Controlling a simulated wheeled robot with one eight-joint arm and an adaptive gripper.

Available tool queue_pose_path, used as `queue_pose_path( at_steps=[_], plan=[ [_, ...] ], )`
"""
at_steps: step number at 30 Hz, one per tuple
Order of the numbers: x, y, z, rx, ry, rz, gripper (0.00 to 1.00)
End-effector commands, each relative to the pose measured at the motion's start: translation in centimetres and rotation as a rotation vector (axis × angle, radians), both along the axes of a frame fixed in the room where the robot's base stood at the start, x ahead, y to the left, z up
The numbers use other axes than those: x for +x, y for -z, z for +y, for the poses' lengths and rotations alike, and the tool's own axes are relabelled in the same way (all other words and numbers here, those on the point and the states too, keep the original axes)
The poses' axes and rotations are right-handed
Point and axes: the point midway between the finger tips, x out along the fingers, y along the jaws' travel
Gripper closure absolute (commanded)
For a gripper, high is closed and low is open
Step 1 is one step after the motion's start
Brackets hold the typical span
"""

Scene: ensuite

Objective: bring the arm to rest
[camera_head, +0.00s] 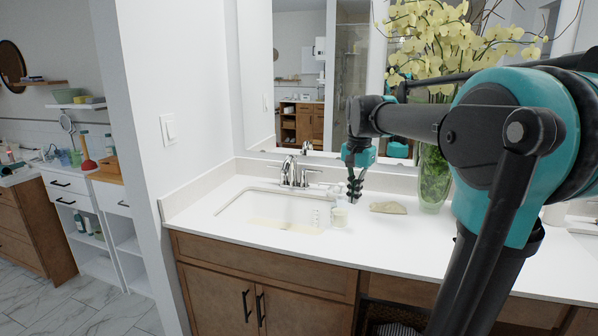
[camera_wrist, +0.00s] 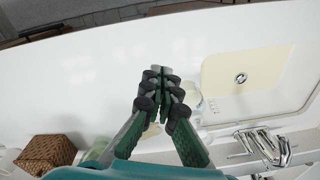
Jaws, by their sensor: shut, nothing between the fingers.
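My gripper (camera_head: 355,190) hangs pointing down above the white counter (camera_head: 250,232), to the right of the sink, in the head view. In the wrist view my gripper (camera_wrist: 161,85) is shut, its dark fingers together with nothing between them. My teal and black arm reaches in from the right of the head view and covers part of the counter and mirror. A small jar (camera_head: 339,217) stands on the counter just below the gripper; whether they touch is hard to tell.
The sink (camera_head: 275,212) and its faucet (camera_head: 291,172) are left of the gripper. A beige shell-like dish (camera_head: 388,208) and a glass vase (camera_head: 433,180) with yellow flowers (camera_head: 450,35) stand to the right. A woven basket (camera_wrist: 46,153) shows in the wrist view. The front counter is clear.

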Motion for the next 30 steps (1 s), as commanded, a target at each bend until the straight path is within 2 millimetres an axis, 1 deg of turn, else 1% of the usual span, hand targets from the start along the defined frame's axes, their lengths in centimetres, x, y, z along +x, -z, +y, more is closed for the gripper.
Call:
queue_pose_path(
  at_steps=[1, 5, 8, 11, 12, 14, 15, 18, 21, 24, 27, 30],
  plan=[
    [-0.6, 1.2, -0.2, -0.001, -0.022, -0.011, 1.0],
    [-2.2, 4.6, -0.7, -0.007, -0.102, -0.047, 1.0],
    [-4.2, 8.1, -1.1, -0.017, -0.186, -0.084, 1.0],
    [-7.2, 12.6, -1.7, -0.037, -0.293, -0.134, 1.0],
    [-8.7, 14.6, -2.0, -0.047, -0.339, -0.154, 1.0],
    [-10.9, 17.2, -2.3, -0.064, -0.407, -0.185, 1.0],
    [-12.3, 18.9, -2.4, -0.077, -0.449, -0.203, 1.0],
    [-15.6, 22.2, -2.8, -0.106, -0.542, -0.243, 1.0],
    [-18.0, 24.4, -3.0, -0.13, -0.606, -0.27, 1.0],
    [-19.5, 25.7, -3.1, -0.145, -0.645, -0.285, 1.0],
    [-20.0, 26.1, -3.1, -0.151, -0.66, -0.291, 1.0],
    [-20.0, 26.1, -3.1, -0.152, -0.662, -0.291, 1.0]
  ],
)
